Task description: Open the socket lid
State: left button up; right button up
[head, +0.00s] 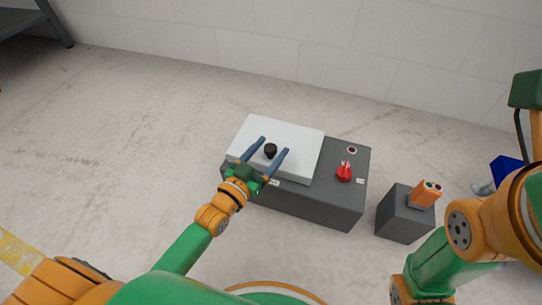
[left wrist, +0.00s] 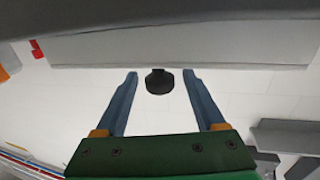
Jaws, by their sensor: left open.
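The socket lid (head: 300,141) is a white flat panel lying shut on top of a dark grey box (head: 335,212). A black round knob (head: 270,150) stands on it. My left gripper (head: 275,146) is open, with one blue finger on each side of the knob. In the left wrist view the knob (left wrist: 159,82) sits between the two fingertips (left wrist: 160,74), with a gap on each side. The lid's edge (left wrist: 180,55) shows behind it. My right arm is at the right, but its gripper is not visible.
A red rotary switch (head: 344,172) and a small round dark button (head: 351,150) are on the grey box, right of the lid. A smaller grey block (head: 403,215) stands to the right with an orange piece (head: 425,193) on it. The floor left of the box is clear.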

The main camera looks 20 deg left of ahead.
pick_arm(q)
jog(key=shift+w, duration=0.2)
grip_shut()
dwell(1.3)
